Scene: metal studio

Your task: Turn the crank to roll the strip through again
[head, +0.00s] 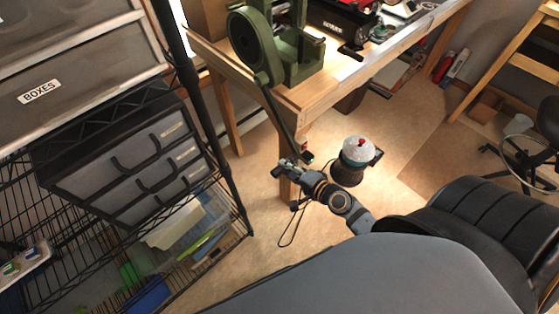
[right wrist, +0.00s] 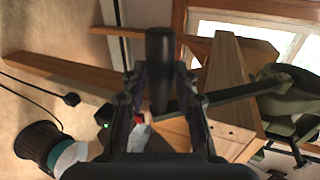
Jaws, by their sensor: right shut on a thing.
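The green rolling mill (head: 256,45) stands on the corner of the wooden bench. Its long dark crank arm (head: 280,117) hangs down past the bench edge, slanting to the lower right. My right gripper (head: 287,168) is at the crank's lower end, beside the bench leg. In the right wrist view, its fingers are shut around the dark cylindrical crank handle (right wrist: 160,60). The crank arm (right wrist: 235,95) runs from there to the green mill (right wrist: 300,122) at the right. I cannot make out the strip clearly. My left gripper is out of view.
The wooden bench (head: 345,72) has a black box and small tools on top. A black wire rack (head: 190,75) with drawers stands close on the left. A white-and-teal round object (head: 357,152) on a dark base stands on the floor to the gripper's right.

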